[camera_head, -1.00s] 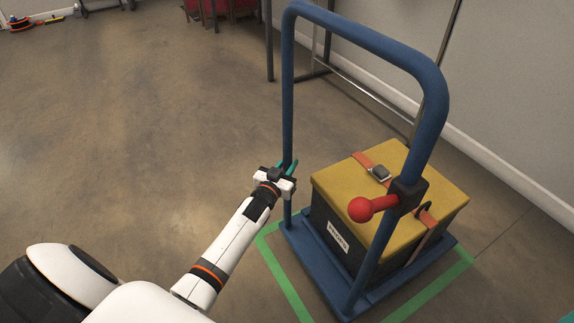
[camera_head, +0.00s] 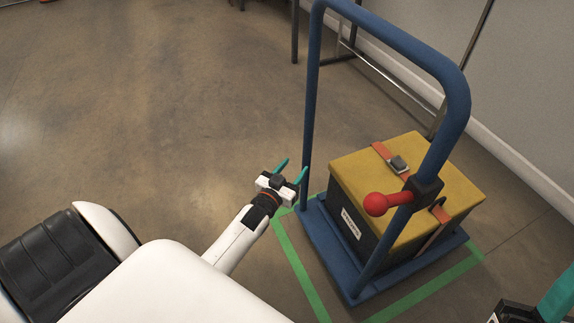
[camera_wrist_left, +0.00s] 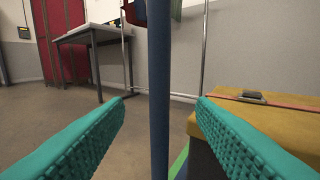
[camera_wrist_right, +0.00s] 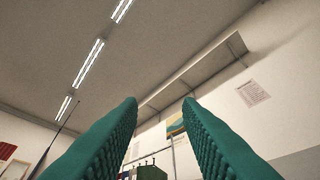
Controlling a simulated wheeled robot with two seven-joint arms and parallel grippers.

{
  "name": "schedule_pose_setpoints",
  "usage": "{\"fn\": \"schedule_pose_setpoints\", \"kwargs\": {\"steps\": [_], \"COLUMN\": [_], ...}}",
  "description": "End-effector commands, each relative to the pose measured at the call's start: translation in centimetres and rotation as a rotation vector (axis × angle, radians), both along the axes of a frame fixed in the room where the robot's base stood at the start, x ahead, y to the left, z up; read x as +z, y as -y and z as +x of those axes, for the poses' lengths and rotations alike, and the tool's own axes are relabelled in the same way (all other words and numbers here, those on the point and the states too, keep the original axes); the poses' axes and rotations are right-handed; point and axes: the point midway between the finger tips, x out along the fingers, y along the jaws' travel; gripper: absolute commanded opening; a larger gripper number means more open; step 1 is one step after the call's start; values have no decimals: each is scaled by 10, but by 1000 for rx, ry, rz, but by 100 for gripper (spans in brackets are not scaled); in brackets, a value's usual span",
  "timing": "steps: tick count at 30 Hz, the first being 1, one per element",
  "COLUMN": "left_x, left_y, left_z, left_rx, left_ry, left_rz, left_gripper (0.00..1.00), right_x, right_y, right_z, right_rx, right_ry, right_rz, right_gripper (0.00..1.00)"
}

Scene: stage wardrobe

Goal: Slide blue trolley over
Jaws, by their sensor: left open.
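The blue trolley (camera_head: 458,104) stands at the right in the head view, with a tall hoop handle and a flat base. A dark box with a yellow lid (camera_head: 440,180) rides on it, strapped in orange. A red knob (camera_head: 376,204) sticks out from the near post. My left gripper (camera_head: 292,168) is open and empty, just left of the far post. In the left wrist view that post (camera_wrist_left: 158,90) stands upright between the teal fingers' directions; I cannot tell if it is between the tips. My right gripper (camera_wrist_right: 161,100) is open and empty, facing up toward the ceiling.
Green floor tape (camera_head: 298,262) runs around the trolley's near and left sides. A wall and a metal rack (camera_head: 385,75) stand behind it. The left wrist view shows a table (camera_wrist_left: 95,32) and red lockers (camera_wrist_left: 62,20). The floor on the left is clear.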

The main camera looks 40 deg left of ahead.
Motion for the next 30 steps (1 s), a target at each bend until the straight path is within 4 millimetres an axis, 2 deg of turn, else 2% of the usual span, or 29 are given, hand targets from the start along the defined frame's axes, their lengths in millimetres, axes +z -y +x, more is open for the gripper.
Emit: {"fn": "schedule_pose_setpoints", "kwargs": {"steps": [3, 9, 30], "left_x": [1, 0, 0], "left_y": [2, 3, 4], "left_z": [-16, -31, -34], "left_rx": [0, -1, -1], "left_ry": [-1, 1, -12], "left_rz": [0, 0, -1], "left_gripper": [50, 50, 50], "right_x": [-5, -15, -19], "right_y": [-3, -5, -7], "right_z": [16, 31, 38], "right_rx": [-5, -12, -13], "right_ry": [-112, -218, -254], "right_rz": [-34, -68, -78], "right_gripper": [32, 32, 32]}}
